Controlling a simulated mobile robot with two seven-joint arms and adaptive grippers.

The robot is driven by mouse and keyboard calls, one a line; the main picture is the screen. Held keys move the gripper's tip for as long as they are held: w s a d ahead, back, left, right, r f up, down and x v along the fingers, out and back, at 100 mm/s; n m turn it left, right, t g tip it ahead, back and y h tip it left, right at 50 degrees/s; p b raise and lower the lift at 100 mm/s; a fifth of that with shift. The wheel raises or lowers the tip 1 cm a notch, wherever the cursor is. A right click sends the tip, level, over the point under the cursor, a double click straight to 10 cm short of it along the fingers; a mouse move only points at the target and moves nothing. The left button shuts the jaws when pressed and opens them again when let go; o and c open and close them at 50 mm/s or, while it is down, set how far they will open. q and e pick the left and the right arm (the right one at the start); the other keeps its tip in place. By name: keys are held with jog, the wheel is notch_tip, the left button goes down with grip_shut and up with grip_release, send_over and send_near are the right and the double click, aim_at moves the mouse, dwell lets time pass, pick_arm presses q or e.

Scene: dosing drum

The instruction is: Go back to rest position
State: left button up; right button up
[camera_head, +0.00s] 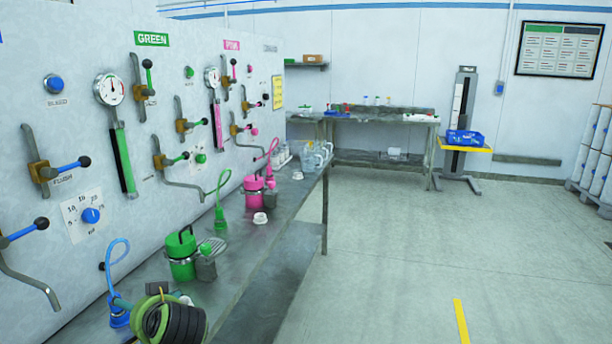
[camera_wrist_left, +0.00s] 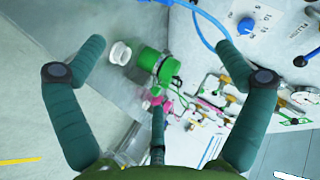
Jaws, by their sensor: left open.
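My left gripper (camera_wrist_left: 159,46) fills the left wrist view, its teal ribbed fingers spread wide apart. It is open, and I see nothing held between the fingers. Beyond them, a green canister (camera_wrist_left: 158,62) and a small white cap (camera_wrist_left: 120,53) show on the bench. In the head view the green canister (camera_head: 181,256) stands on the bench near the panel. A dark ribbed shape at the bottom left of the head view seems to be part of my left gripper, close to the bench. My right gripper is in neither view.
A white panel (camera_head: 50,120) with gauges, valves and handles runs along the left. The narrow grey bench (camera_head: 262,246) below holds a pink canister (camera_head: 254,184) and a blue coupling with hose (camera_head: 119,313). Open floor (camera_head: 420,260) lies to the right.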

pick_arm(q)
jog(key=s+d+f+m+g+h, duration=0.1)
jog(key=s+d+f+h, duration=0.3)
jog(key=s+f, duration=0.95)
jog(key=s+d+f+g+h, duration=0.2)
jog(key=s+d+f+h, duration=0.15)
jog(key=s, duration=0.55)
jog(key=s+d+f+g+h, duration=0.2)
jog(key=s+d+f, duration=0.25)
jog(key=s, duration=0.35)
notch_tip(320, 180, down, 24)
jog(key=s, duration=0.2)
jog(key=s+a+f+g, duration=0.2)
jog(key=s+a+f, duration=0.1)
jog(key=s+f, duration=1)
jog(key=s, duration=0.2)
jog(key=shift+s+f+m, duration=0.2)
jog(key=shift+s+m, duration=0.1)
jog(key=shift+m, duration=0.1)
